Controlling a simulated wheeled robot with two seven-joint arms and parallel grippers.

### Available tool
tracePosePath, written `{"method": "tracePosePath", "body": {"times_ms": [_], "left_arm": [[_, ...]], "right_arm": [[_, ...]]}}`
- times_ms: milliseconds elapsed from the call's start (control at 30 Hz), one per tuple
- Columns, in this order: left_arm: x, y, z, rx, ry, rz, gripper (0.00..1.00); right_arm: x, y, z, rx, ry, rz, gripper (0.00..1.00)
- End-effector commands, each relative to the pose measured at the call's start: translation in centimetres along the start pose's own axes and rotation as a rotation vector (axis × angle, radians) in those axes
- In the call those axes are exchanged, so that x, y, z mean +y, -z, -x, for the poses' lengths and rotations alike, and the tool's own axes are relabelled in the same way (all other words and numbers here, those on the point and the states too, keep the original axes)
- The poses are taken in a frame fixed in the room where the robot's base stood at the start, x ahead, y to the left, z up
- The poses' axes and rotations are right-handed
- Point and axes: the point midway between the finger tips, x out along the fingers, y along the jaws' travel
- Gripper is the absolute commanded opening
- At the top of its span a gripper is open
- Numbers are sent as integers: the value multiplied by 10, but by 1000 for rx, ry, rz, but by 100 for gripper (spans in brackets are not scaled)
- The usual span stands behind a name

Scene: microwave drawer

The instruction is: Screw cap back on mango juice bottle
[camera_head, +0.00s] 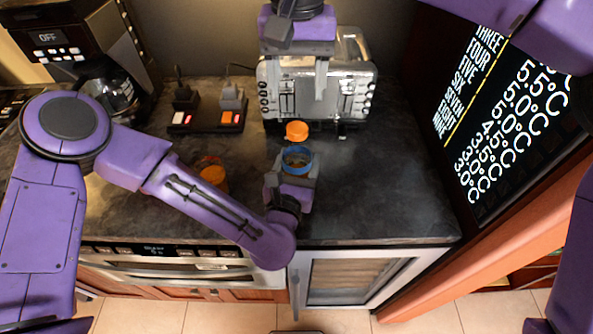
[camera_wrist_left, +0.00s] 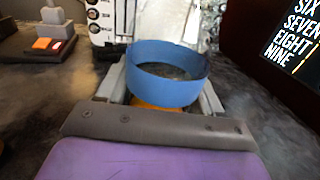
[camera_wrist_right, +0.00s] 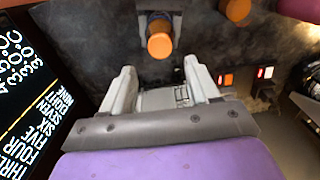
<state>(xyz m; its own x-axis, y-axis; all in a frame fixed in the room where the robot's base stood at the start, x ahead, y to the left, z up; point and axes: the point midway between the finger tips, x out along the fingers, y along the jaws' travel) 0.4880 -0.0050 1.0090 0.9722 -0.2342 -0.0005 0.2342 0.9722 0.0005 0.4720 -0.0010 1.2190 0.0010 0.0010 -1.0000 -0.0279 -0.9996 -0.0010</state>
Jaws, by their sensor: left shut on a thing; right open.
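A blue band (camera_head: 297,159) sits between the fingers of my left gripper (camera_head: 291,178), which is shut on it above the counter. The left wrist view shows this blue band (camera_wrist_left: 165,90) with orange below it (camera_wrist_left: 155,107). A round orange cap (camera_head: 296,130) appears above the band. I cannot tell whether the cap is seated; the bottle's body between looks clear or hidden. My right gripper (camera_head: 299,98) is open and empty, pointing down beyond the cap.
A silver toaster (camera_head: 345,95) stands behind. Another orange round thing (camera_head: 213,175) is left of my left gripper, partly behind my arm. A black switch board (camera_head: 208,117) and a coffee maker (camera_head: 105,80) are farther left. The counter (camera_head: 375,190) is clear at right.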

Motion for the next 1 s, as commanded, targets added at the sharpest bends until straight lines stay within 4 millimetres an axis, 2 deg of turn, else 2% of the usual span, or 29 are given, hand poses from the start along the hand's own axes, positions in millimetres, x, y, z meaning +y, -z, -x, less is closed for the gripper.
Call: {"method": "tracePosePath", "body": {"times_ms": [367,800,1000], "left_arm": [[0,0,0,-1,0,0,0],[0,0,0,-1,0,0,0],[0,0,0,-1,0,0,0]], "right_arm": [[0,0,-3,0,-1,30,60],[0,0,-69,0,-2,29,60],[0,0,-80,1,-1,28,60]]}}
